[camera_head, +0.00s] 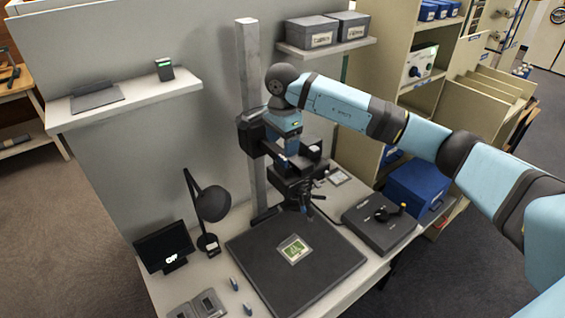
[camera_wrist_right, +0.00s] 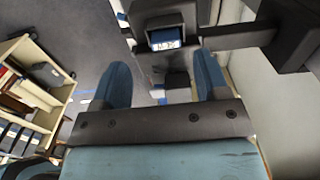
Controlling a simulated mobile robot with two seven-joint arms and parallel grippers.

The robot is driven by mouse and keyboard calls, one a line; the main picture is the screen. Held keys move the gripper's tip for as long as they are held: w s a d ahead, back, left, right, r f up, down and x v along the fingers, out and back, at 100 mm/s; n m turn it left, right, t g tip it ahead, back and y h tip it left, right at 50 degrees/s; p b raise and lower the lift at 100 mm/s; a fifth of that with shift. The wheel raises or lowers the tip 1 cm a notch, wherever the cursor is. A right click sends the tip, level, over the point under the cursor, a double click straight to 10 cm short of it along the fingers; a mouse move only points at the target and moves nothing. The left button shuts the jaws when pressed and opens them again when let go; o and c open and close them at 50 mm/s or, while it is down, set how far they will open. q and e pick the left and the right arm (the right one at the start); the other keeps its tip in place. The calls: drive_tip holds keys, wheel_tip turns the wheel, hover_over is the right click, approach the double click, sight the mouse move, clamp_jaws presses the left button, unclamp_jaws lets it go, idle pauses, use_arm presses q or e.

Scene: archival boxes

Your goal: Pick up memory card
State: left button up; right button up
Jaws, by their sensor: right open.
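A small blue piece with a white label (camera_wrist_right: 165,38), which looks like the memory card, sits in a dark housing in the right wrist view. My right gripper (camera_wrist_right: 162,62) is open, with its two blue fingers apart. The labelled piece shows beyond the fingertips, between their lines, and nothing is held. In the head view my right arm reaches in from the right and bends down at the dark camera (camera_head: 291,182) on the copy stand. The card cannot be made out there. My left gripper is not in view.
The stand's grey column (camera_head: 250,110) rises close to my right wrist. Below are a black baseboard (camera_head: 265,262) with a green picture (camera_head: 294,249), a desk lamp (camera_head: 212,204), a small screen (camera_head: 164,247) and a control box (camera_head: 379,222). A shelf (camera_head: 130,98) is at left.

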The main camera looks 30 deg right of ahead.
sight(283, 164)
drive_tip(key=f, duration=0.1)
drive_tip(key=f+p, duration=0.1)
drive_tip(key=f, duration=0.1)
drive_tip(key=f+p, duration=0.1)
drive_tip(key=shift+w+d+f, duration=0.15)
drive_tip(key=shift+w+d, duration=0.1)
drive_tip(key=shift+w, duration=0.05)
drive_tip(key=shift+f, duration=0.45)
drive_tip(key=c, duration=1)
